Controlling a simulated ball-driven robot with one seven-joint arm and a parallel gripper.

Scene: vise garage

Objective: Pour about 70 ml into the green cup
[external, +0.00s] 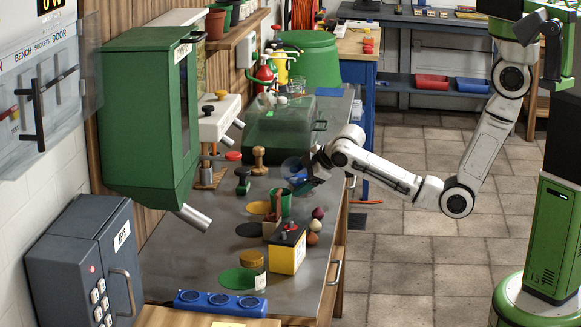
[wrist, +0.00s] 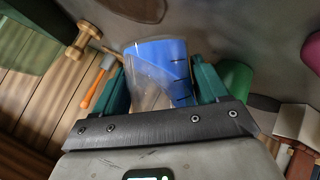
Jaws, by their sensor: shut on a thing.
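My gripper (external: 314,168) is shut on a clear beaker (external: 295,170) above the grey bench. In the wrist view, the beaker (wrist: 150,92) sits between the two dark green fingers (wrist: 162,85), with blue liquid and dark marks on its side. It looks tilted; I cannot make out a stream from it. The green cup (external: 280,203) stands on the bench below and slightly left of the beaker in the external view. In the wrist view, the green cup (wrist: 235,79) is just right of the right finger. The inside of the cup is not visible.
A clear-lidded green box (external: 285,130) is behind the beaker. A green dispenser (external: 150,110) hangs at left.

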